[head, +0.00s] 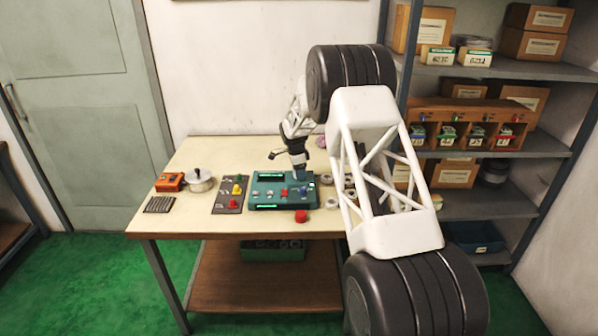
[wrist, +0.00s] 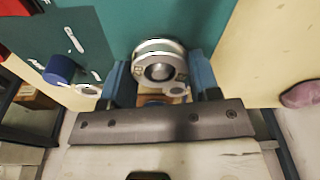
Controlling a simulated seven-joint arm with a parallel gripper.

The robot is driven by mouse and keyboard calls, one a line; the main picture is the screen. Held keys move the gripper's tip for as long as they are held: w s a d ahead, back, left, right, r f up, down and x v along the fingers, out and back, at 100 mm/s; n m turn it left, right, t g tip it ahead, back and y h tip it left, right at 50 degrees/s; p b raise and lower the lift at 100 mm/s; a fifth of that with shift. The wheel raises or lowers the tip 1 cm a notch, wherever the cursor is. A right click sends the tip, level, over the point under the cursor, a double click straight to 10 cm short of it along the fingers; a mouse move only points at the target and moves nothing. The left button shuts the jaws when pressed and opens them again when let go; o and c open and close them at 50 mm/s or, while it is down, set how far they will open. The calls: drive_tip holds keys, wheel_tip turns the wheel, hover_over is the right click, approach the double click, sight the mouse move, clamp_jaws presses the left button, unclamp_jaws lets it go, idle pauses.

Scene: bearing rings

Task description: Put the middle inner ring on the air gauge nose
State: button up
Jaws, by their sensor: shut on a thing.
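My gripper (head: 299,174) reaches down over the right part of the teal gauge box (head: 265,204) on the table. In the wrist view its blue fingers (wrist: 160,82) are shut on a pale metal ring (wrist: 158,48), one finger on each side. A round, shiny metal end shows inside the ring's opening. I cannot tell whether the ring is around the gauge nose or only in front of it. The teal box surface (wrist: 125,22) lies behind the ring. In the head view the held ring and the nose are hidden or too small to make out.
Several loose rings (head: 331,203) lie right of the box, partly behind my arm. A red part (head: 301,216) is at its front edge. Left are a panel with coloured knobs (head: 230,194), a lidded pot (head: 200,181) and an orange device (head: 170,182). A pink object (wrist: 301,93) lies nearby.

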idle(0.5)
drive_tip(key=o, duration=1.1)
drive_tip(key=shift+r, duration=0.15)
drive_tip(key=shift+r, duration=3.6)
